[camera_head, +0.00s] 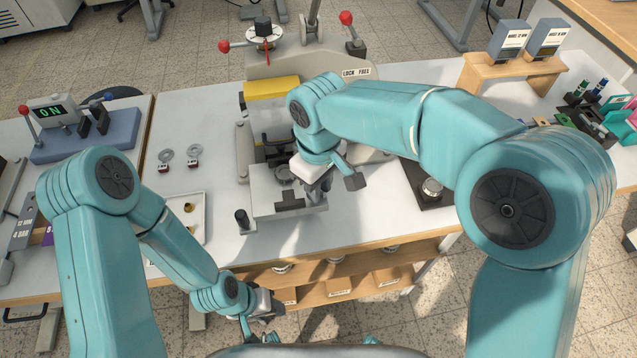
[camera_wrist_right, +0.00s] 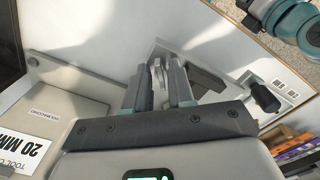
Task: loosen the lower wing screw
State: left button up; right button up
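The stamping press (camera_head: 300,65) stands at the middle of the table, with its pale lower bed (camera_head: 262,200) towards me. My right gripper (camera_head: 322,192) reaches down over the bed's right part; its arm hides much of the press. In the right wrist view its two fingers (camera_wrist_right: 158,82) are apart, on either side of a small grey metal piece (camera_wrist_right: 157,72), which looks like the wing screw. I cannot tell whether either finger touches it. In the head view I cannot make out the wing screw. My left gripper (camera_head: 265,305) hangs low before the table's front edge, its fingers unclear.
A black handle (camera_head: 243,220) stands at the bed's front left; it also shows in the right wrist view (camera_wrist_right: 265,96). A tray (camera_head: 185,213) lies left of the bed. A dark block with a round metal part (camera_head: 430,190) lies to the right. A shelf (camera_head: 340,285) runs below.

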grip_shut()
jog(key=shift+m, duration=1)
grip_release()
jog(key=shift+r, duration=0.15)
notch_tip(320, 180, up, 16)
jog(key=p, duration=0.2)
jog(key=shift+s, duration=0.1)
